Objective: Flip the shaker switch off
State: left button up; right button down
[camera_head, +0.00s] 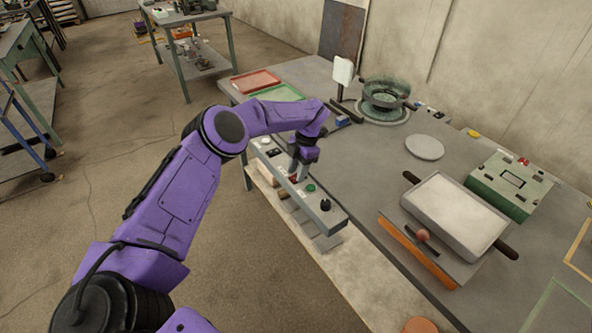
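A long grey control panel (322,208) runs along the table's front left edge. It carries a green button (310,188), a black knob (325,204) and a red control by my gripper; I cannot tell which of these is the shaker switch. My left gripper (296,176) points down over the middle of the panel, close to the red control. It covers part of the panel, and its fingers are too small to tell open from shut. I cannot tell whether it touches the panel. My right gripper is not in view.
A tray of white material (455,208) with dark handles stands on the grey table (350,165). A green box (509,184) stands right of it. A dark round bowl (385,94) is at the back. Red (256,80) and green (277,93) trays lie at the far left.

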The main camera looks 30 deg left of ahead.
pick_arm(q)
jog(key=shift+o, duration=0.6)
jog(key=shift+d+r, duration=0.1)
jog(key=shift+r, duration=0.15)
jog(key=a+b+v, duration=0.1)
jog(key=b+v, duration=0.1)
jog(key=v, duration=0.8)
jog(key=shift+d, duration=0.4)
